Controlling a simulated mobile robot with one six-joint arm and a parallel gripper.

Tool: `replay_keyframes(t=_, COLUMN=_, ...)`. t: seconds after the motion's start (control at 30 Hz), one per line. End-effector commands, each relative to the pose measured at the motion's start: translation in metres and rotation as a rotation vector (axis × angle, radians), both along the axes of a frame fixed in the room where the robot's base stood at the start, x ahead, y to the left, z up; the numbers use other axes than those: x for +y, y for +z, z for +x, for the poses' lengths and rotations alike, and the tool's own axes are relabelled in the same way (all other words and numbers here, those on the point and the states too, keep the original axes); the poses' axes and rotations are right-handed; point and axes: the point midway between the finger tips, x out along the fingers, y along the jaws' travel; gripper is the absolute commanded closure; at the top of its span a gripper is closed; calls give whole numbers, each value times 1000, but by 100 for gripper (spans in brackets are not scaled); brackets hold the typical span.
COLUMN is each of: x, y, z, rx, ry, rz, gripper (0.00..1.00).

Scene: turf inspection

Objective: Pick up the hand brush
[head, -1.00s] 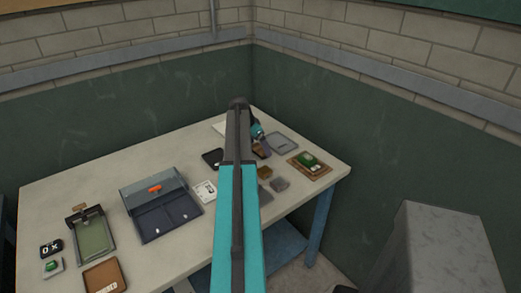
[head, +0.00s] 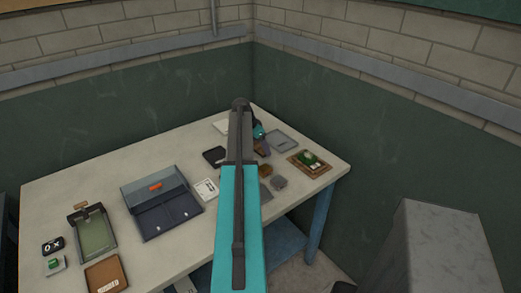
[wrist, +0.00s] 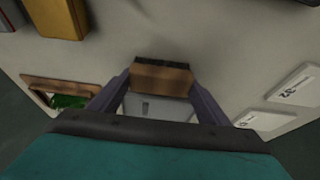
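The hand brush, a brown block with a dark bristle edge (wrist: 162,79), shows in the wrist view at the tips of my gripper (wrist: 160,82). One purple-grey finger is on each side of it, spread apart. Any gap between fingers and brush is too small to judge, so contact is unclear. In the head view my gripper (head: 262,146) is low over the back right of the table, and my own arm and fingers mostly hide the brush there.
A grey tray (head: 281,141) lies close to my gripper on the right. A brown board with green pieces (head: 309,164) is farther right. A dark blue case (head: 162,213) stands left on the table (head: 75,183).

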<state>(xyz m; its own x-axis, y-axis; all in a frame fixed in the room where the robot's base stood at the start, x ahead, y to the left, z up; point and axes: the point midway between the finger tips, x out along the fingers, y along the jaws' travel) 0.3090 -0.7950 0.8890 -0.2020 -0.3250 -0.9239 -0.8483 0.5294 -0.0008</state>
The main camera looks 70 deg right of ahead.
Motion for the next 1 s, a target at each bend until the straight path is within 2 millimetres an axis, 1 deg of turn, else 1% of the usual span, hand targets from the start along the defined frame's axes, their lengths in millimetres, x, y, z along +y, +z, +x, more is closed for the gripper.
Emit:
replay_keyframes(t=0.03, x=0, y=0, z=0, rx=1, ry=0, rz=0, gripper=40)
replay_keyframes(t=0.1, x=0, y=0, z=0, rx=1, ry=0, rz=0, gripper=52)
replay_keyframes(t=0.13, x=0, y=0, z=0, rx=1, ry=0, rz=0, gripper=53)
replay_keyframes(t=0.4, x=0, y=1, z=-1, rx=0, ry=-1, rz=0, gripper=54)
replay_keyframes(t=0.57, x=0, y=4, z=-1, rx=0, ry=-1, rz=0, gripper=54)
replay_keyframes(t=0.77, x=-1, y=16, z=-1, rx=-1, ry=-1, rz=-2, gripper=54)
replay_keyframes(t=0.97, x=-1, y=34, z=-1, rx=-1, ry=-1, rz=-2, gripper=54)
replay_keyframes(t=1.0, x=2, y=35, z=-4, rx=0, ry=-2, rz=0, gripper=54)
